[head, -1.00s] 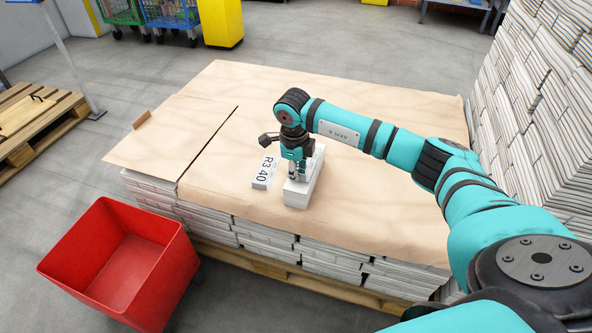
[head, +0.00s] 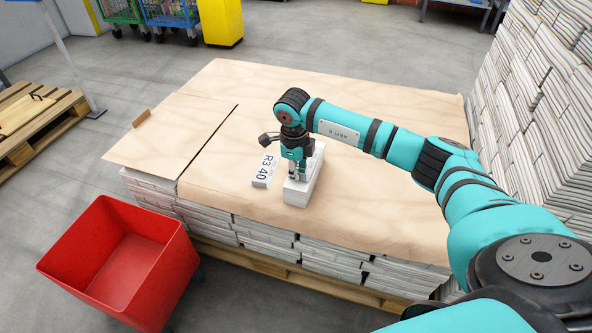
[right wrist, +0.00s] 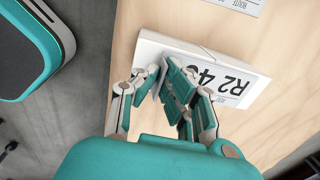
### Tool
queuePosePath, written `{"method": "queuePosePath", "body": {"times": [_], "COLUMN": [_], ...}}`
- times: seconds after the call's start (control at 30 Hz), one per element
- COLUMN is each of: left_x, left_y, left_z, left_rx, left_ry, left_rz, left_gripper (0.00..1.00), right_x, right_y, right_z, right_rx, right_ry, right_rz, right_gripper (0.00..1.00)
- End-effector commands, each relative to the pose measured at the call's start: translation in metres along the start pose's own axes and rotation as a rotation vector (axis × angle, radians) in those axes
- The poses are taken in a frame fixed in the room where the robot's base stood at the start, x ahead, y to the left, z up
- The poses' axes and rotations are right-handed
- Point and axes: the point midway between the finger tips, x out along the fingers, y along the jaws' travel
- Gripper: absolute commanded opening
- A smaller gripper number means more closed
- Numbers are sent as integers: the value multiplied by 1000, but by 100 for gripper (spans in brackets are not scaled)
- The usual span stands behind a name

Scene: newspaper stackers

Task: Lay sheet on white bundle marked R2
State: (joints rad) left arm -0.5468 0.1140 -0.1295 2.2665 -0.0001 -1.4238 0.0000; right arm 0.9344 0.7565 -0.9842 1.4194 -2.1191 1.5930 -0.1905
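The white bundle (head: 297,196) lies on the tan board, under my right gripper (head: 298,172). In the right wrist view, the bundle (right wrist: 160,43) carries a white label sheet (right wrist: 237,80) reading "R2 40" on its top. The gripper's fingers (right wrist: 184,92) reach down over the bundle and hide part of the print. They are close together there, but I cannot tell whether they grip anything or touch the sheet. My left gripper is not in view.
The tan board (head: 370,210) covers a pallet of stacked newspapers (head: 330,262). A small brown block (head: 141,118) is at its left edge. A red bin (head: 125,265) stands at the front left. Tall newspaper stacks (head: 540,110) rise on the right. The board behind the arm is clear.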

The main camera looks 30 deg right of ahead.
Motion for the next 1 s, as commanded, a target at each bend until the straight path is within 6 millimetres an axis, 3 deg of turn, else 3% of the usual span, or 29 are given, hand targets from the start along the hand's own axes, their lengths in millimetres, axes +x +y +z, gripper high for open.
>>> {"method": "queuePosePath", "body": {"times": [0.03, 0.3, 0.67, 1.0], "left_x": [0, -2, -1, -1], "left_y": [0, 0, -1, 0], "left_z": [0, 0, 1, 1], "left_rx": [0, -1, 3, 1], "left_ry": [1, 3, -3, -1], "left_rz": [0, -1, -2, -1], "left_gripper": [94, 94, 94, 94], "right_x": [1, 1, -10, -78], "right_y": [0, 0, -1, -1], "right_z": [0, 0, 1, 1], "right_rx": [0, 0, 0, 0], "right_ry": [0, 0, -3, -3], "right_rz": [0, 0, -2, -3], "right_gripper": [0, 33, 33, 33]}}
